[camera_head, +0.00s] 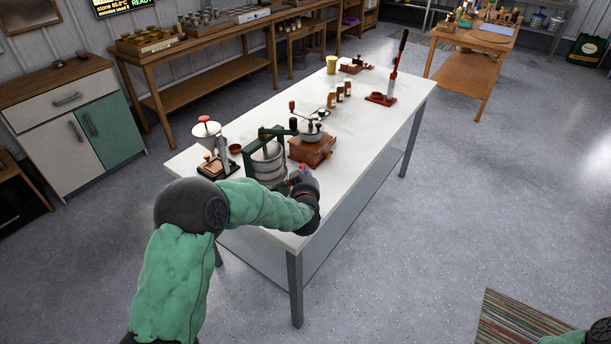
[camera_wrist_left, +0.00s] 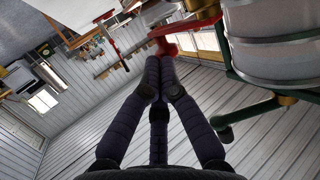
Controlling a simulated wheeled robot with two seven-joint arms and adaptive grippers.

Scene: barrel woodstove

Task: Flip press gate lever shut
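The press has a green frame (camera_head: 263,140) around a pale grey ribbed drum (camera_head: 268,165). It stands at the near end of the white table. In the left wrist view the drum (camera_wrist_left: 275,50) and green frame parts are close at the right. A red lever-like part (camera_wrist_left: 180,30) shows just beyond my fingertips, but whether it is the gate lever I cannot tell. My left gripper (camera_head: 302,178) is beside the press's right side. In the left wrist view its fingers (camera_wrist_left: 160,68) meet at the tips, seemingly empty and apart from or barely touching the red part. My right gripper is out of view.
A wooden grinder (camera_head: 312,150) stands just behind the gripper. A device with a white top and red knob (camera_head: 207,130) stands left of the press. Several small jars (camera_head: 340,90) and a red lever press (camera_head: 385,92) are farther back. The table's right-hand strip is bare.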

